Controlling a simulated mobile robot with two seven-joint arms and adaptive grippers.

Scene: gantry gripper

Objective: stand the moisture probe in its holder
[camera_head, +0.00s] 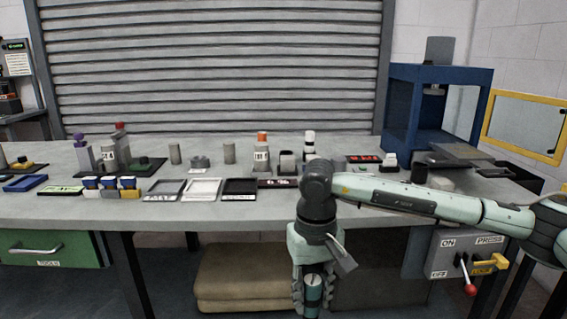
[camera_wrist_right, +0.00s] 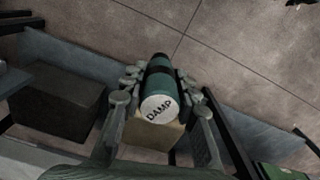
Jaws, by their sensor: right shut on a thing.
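My right gripper (camera_head: 313,298) points down in front of the table's front edge, below the tabletop. It is shut on the moisture probe (camera_head: 313,286), a dark green cylinder. In the right wrist view the probe (camera_wrist_right: 160,98) sits between the fingers, its pale round end marked "DAMP" facing the camera. The probe's holder cannot be told for sure; a small dark-topped block (camera_head: 287,163) and a low grey round piece (camera_head: 200,163) stand apart on the table among other items. My left gripper is not in view.
The grey table (camera_head: 240,211) has a row of trays, including a white one (camera_head: 201,189), near its front. Bottles and posts stand behind. A blue press frame (camera_head: 400,105) stands at the back right. A switch box (camera_head: 447,257) hangs at the front right. A tan padded block (camera_head: 235,280) lies below.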

